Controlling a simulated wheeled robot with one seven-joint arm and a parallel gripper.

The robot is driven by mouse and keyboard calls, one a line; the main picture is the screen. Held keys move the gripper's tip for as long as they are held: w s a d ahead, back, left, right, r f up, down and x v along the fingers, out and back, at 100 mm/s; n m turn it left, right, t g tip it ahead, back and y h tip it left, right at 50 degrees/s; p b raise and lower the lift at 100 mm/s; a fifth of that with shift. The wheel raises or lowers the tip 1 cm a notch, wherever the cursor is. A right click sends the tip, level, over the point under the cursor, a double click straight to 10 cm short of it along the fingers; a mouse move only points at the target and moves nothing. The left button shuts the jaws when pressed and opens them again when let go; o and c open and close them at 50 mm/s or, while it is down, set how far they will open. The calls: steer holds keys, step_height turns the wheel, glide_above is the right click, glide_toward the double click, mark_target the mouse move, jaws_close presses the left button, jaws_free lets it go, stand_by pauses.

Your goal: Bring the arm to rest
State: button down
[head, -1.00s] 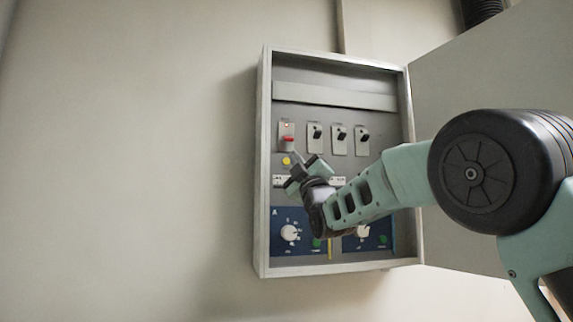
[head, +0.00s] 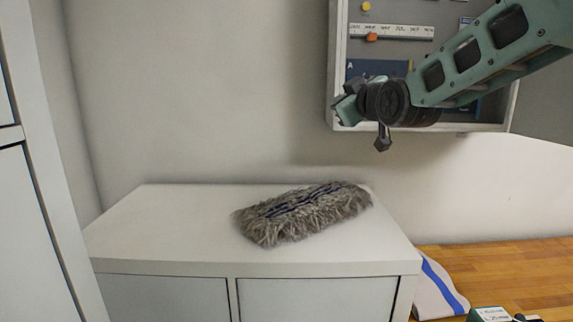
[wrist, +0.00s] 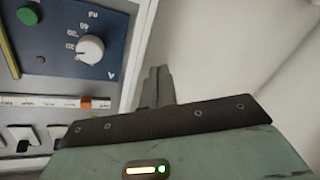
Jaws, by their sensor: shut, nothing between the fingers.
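My gripper (wrist: 157,86) shows in the wrist view as dark grey fingers, closed together and holding nothing. In the head view, my gripper (head: 348,103) is in front of the lower left part of the open wall cabinet (head: 338,60). My arm reaches in from the upper right. In the wrist view, the fingers are beside the cabinet's edge, with a pale wall behind them. I cannot tell the exact gap to the cabinet.
The cabinet holds a labelled strip with an orange slider (head: 371,37) and a yellow button (head: 366,6); a white dial (wrist: 90,49) shows in the wrist view. A shaggy grey mop pad (head: 305,212) lies on a white cupboard (head: 165,225). A wooden worktop (head: 500,259) is at right.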

steer(key=s+a+f+m+g, duration=0.1)
steer(key=s+a+f+g, duration=0.25)
steer(key=s+f, duration=0.55)
steer(key=s+a+f+g, duration=0.2)
steer(key=s+f+g, duration=0.3)
steer(key=s+f, duration=0.4)
steer(key=s+d+f+g+h, duration=0.2)
steer(key=s+d+f+g, duration=0.1)
steer(key=s, duration=0.9)
steer(key=s+d+f+g+h+b, duration=0.1)
steer(key=s+d+f+g, duration=0.3)
steer(key=s+f, duration=0.4)
steer(key=s+g+h, duration=0.1)
steer(key=s, duration=0.4)
steer(key=shift+f+m, duration=0.25)
steer(key=shift+m, duration=0.15)
